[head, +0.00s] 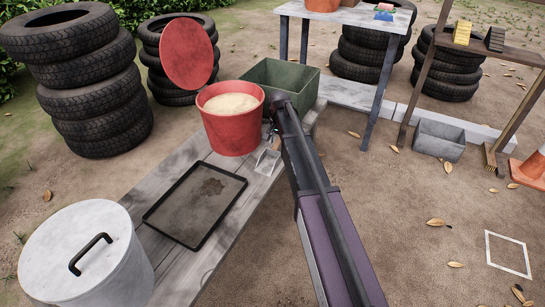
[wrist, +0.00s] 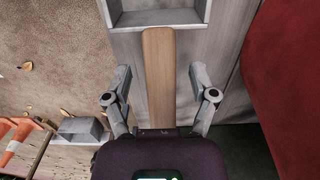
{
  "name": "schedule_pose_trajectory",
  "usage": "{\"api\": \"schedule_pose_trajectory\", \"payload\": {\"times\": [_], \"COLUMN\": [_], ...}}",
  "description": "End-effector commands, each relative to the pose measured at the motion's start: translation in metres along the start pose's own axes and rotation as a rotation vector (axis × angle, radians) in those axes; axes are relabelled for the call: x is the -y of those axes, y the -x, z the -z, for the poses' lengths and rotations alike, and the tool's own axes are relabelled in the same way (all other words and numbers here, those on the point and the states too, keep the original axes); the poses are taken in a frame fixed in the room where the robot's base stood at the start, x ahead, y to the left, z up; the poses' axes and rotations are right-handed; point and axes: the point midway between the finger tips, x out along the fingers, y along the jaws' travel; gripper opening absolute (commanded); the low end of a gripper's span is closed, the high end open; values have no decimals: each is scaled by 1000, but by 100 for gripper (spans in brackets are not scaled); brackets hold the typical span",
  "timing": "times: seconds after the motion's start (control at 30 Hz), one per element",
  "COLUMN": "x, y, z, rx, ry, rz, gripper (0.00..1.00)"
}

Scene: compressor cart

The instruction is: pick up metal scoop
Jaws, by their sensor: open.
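The metal scoop has a grey metal pan (wrist: 160,17) and a flat wooden handle (wrist: 159,70) in the wrist view. In the head view the scoop (head: 268,160) lies on the grey plank bench (head: 222,256), beside the red bucket. My gripper (wrist: 160,75) is open, with one finger on each side of the wooden handle and a gap on both sides. In the head view my gripper (head: 273,132) is mostly hidden behind my arm, as is most of the handle.
A red bucket (head: 232,140) of pale grain stands left of the scoop, with a green bin (head: 280,76) behind. A black tray (head: 195,204) and a lidded grey drum (head: 87,260) are nearer. Tyre stacks (head: 88,85) stand behind. Open ground lies right.

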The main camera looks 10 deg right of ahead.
Motion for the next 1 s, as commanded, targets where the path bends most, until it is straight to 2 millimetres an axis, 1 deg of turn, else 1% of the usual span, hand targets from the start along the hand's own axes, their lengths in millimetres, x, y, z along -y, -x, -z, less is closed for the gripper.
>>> {"api": "schedule_pose_trajectory", "payload": {"times": [0.2,0.27,0.3,0.37,0.4,0.43,0.47,0.83,1.0], "x": [0,0,0,0,0,0,0,0,0], "y": [0,0,0,0,0,0,0,0,4], "z": [0,0,0,0,0,0,0,0,-1], "rx": [0,0,0,0,0,0,0,0,0], "ry": [0,0,0,0,0,0,0,1,1], "rz": [0,0,0,0,0,0,0,0,0], "gripper": [74,56,45,27,15,6,0,0,0]}}
